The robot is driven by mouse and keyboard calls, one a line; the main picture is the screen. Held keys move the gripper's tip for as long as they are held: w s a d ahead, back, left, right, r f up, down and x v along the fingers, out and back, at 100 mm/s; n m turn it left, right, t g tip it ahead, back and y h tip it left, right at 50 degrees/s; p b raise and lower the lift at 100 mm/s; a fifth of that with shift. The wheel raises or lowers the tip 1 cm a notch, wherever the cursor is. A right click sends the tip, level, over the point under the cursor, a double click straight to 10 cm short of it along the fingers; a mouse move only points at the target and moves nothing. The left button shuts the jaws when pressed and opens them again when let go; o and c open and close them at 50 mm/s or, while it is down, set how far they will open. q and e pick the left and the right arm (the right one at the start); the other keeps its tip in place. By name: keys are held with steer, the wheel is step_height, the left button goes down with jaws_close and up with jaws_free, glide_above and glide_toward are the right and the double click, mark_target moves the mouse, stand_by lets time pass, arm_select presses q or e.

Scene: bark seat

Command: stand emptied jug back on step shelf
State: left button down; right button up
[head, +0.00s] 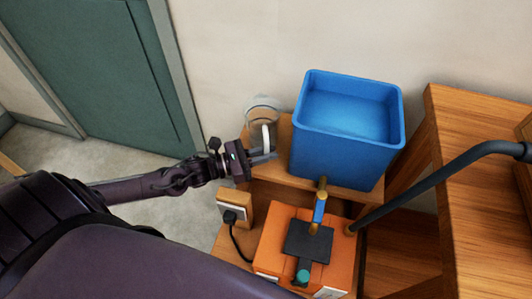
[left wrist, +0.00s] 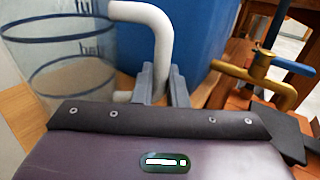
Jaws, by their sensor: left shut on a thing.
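The jug (head: 262,112) is clear with a white handle (head: 266,138) and stands upright just left of the blue bin. My left gripper (head: 262,156) is shut on the handle. In the left wrist view, the gripper's fingers (left wrist: 161,86) close at the lower part of the white handle (left wrist: 155,35), and the clear jug (left wrist: 70,60) shows dark fill marks and looks empty. The wooden step shelf (head: 283,178) lies below the jug and under the bin. I cannot tell whether the jug's base touches it. My right gripper is out of view.
The blue bin (head: 350,155) stands close on the jug's right. A brass tap with a blue lever (head: 319,208) and an orange box (head: 275,235) are in front. A socket block (head: 235,208) sits front left. A dark rail (head: 430,185) crosses at right.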

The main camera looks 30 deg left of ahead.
arm_select(q)
steer(key=shift+f, duration=0.1)
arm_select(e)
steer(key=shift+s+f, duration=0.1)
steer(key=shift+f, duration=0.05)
arm_select(q)
steer(key=c, duration=1.5)
jaws_free()
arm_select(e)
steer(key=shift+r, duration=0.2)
arm_select(q)
steer(key=shift+o, duration=0.2)
